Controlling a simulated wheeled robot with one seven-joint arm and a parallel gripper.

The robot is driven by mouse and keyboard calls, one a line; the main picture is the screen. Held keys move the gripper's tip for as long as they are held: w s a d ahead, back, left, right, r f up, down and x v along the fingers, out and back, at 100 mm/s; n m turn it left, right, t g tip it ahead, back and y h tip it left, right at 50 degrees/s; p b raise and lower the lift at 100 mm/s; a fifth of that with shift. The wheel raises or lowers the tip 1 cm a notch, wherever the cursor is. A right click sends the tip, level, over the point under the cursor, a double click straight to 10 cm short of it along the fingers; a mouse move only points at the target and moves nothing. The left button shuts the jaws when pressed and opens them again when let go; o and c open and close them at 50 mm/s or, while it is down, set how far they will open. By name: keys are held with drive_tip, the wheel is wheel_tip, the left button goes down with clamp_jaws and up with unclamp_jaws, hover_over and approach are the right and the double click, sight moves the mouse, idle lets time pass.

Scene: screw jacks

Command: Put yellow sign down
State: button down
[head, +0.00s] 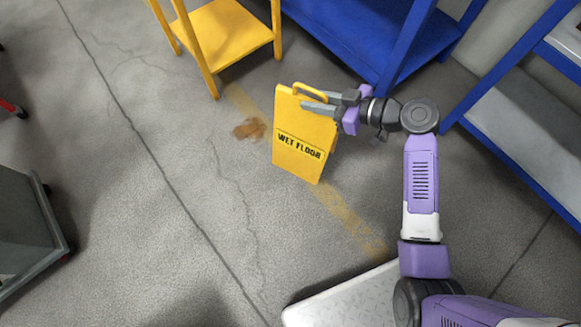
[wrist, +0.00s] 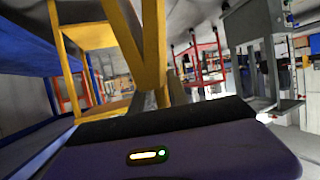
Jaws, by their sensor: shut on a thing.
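The yellow wet floor sign (head: 301,143) is upright in the head view, with its lettered face towards the lower left. A yellow handle loop tops it. My gripper (head: 318,101) is shut on the sign near its top, by the handle. Whether the sign's lower edge touches the floor cannot be told.
A brown stain (head: 250,128) lies on the floor left of the sign. A yellow stand (head: 228,28) and a blue shelf (head: 350,40) are behind. Another blue rack (head: 525,110) stands right. A grey cart (head: 25,230) is at left. Floor between cart and sign is clear.

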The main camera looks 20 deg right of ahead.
sight(310, 141)
drive_tip(key=f+b, duration=0.3)
drive_tip(key=f, duration=0.7)
drive_tip(key=f+b, duration=0.4)
drive_tip(key=f, duration=0.5)
drive_tip(key=shift+a+f, duration=0.2)
drive_tip(key=shift+f, duration=0.2)
drive_tip(key=shift+f+b, duration=0.2)
drive_tip(key=shift+b, duration=0.2)
drive_tip(key=c, duration=1.3)
unclamp_jaws()
drive_tip(key=shift+s, duration=0.15)
drive_tip(key=shift+r, duration=0.1)
drive_tip(key=p+v, duration=0.3)
drive_tip(key=v, duration=0.9)
